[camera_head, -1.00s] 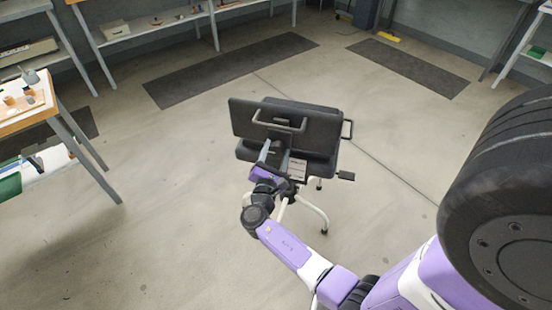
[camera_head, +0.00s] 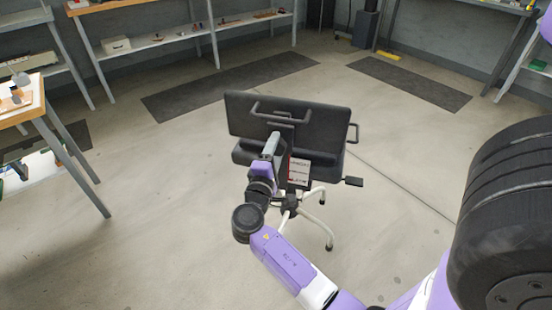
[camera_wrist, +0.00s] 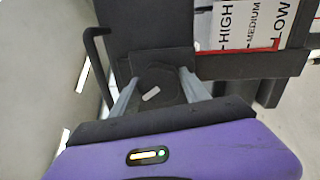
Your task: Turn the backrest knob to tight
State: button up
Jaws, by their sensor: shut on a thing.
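The office chair's dark backrest (camera_head: 310,120) stands before me, its rear side toward me. In the wrist view the round black backrest knob (camera_wrist: 168,82) has a short white mark slanting across its face. My gripper (camera_wrist: 158,88) has its two grey fingers on either side of the knob, shut on it. In the head view my gripper (camera_head: 270,146) is low behind the backrest, and I cannot make out the knob there. A white label (camera_wrist: 245,22) reading HIGH, MEDIUM, LOW is beside the knob; I see no word for tight.
Pale chair legs (camera_head: 325,220) spread below. A workbench (camera_head: 45,110) stands at left. The floor around the chair is open.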

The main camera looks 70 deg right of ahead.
jog(key=m+b, duration=0.1)
jog(key=b, duration=0.1)
jog(key=m+b, duration=0.1)
jog(key=m, duration=0.1)
jog(key=m+b, duration=0.2)
jog(key=shift+f+b, duration=0.25)
jog(key=shift+b, duration=0.05)
jog(key=shift+r+m+g+b, duration=0.2)
jog(key=shift+m+g+b, duration=0.2)
jog(key=shift+m+b, duration=0.7)
jog(key=o, duration=1.4)
jog(key=shift+c, duration=0.2)
jog(key=a, duration=0.8)
jog(key=shift+f, duration=0.2)
